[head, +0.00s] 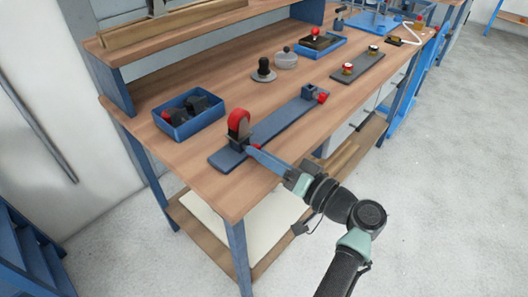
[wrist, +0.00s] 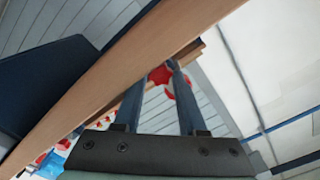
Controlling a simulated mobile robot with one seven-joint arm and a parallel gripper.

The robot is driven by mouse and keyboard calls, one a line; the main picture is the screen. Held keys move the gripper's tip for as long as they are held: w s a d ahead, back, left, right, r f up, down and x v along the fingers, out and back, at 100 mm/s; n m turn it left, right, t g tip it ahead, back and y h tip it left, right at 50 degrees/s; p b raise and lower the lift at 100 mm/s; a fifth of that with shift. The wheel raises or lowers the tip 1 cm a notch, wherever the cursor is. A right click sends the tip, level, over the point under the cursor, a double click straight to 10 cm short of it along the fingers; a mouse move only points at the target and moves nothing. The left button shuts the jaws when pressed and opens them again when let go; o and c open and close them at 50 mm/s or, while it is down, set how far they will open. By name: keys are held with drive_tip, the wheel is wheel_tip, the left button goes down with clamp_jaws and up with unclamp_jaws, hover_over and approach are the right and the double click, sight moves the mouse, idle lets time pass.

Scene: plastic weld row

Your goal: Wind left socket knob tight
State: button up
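The left socket (head: 239,143) is a dark block at the near end of a long blue-grey plate (head: 219,160), with a thick red ring-like part (head: 238,121) standing on it. My gripper (head: 252,149) reaches the side of this socket from the right and hides its knob in the head view. In the wrist view my two blue-grey fingers (wrist: 161,64) stand apart with a red piece (wrist: 159,74) between their tips, seemingly the knob. More red shows beside the right finger. I cannot tell whether the fingers press on it.
The right socket (head: 311,91) with its red knob (head: 323,97) stands at the plate's far end. A blue bin (head: 187,128) of dark and red parts is left of the plate. A black-knobbed base (head: 264,76) and a dark strip with red buttons (head: 371,66) stand farther back.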

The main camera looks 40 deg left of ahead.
drive_tip(key=o, duration=0.3)
